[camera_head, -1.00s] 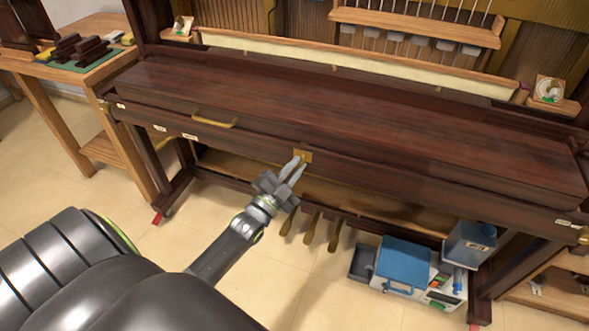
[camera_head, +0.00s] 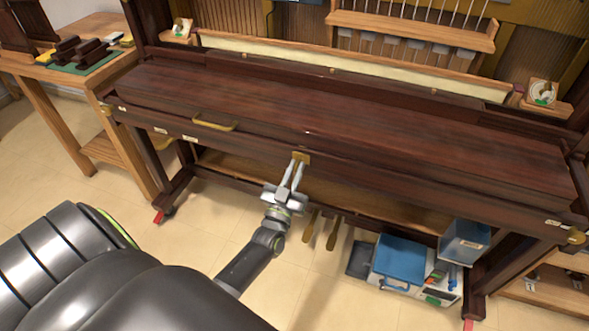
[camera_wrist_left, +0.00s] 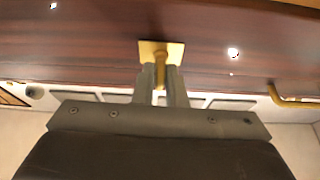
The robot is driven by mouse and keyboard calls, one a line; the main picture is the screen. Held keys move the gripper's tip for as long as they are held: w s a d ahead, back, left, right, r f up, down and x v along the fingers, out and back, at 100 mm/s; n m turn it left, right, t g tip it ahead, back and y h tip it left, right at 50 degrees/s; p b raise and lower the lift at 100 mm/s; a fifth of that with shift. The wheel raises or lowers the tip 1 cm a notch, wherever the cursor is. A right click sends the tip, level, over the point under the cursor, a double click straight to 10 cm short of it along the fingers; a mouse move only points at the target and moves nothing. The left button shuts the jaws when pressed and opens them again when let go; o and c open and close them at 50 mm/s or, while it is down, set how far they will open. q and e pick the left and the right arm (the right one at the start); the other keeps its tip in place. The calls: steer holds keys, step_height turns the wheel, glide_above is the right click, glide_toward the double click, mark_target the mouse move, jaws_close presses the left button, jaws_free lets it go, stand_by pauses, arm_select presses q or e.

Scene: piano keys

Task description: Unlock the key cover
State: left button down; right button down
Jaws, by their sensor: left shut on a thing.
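The dark wooden key cover (camera_head: 300,120) is closed over the piano keys. A small brass lock plate (camera_head: 304,156) sits in the middle of its front edge, and it also shows in the left wrist view (camera_wrist_left: 174,48). A brass key (camera_wrist_left: 160,71) stands out from the plate. My left gripper (camera_head: 295,172) is at the lock with its fingers around the key; in the left wrist view its fingers (camera_wrist_left: 160,80) are shut on the key from both sides. The fingers hide part of the key. My right gripper is not in view.
A brass handle (camera_head: 213,123) is on the cover's front, left of the lock. Brass pedals (camera_head: 322,232) hang below. A blue toolbox (camera_head: 400,262) stands on the floor at the lower right. A wooden side table (camera_head: 62,82) stands at the left.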

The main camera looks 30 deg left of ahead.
arm_select(q)
steer(key=shift+n, duration=0.4)
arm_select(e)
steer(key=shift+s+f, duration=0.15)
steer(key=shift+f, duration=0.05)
arm_select(q)
steer(key=c, duration=1.5)
jaws_free()
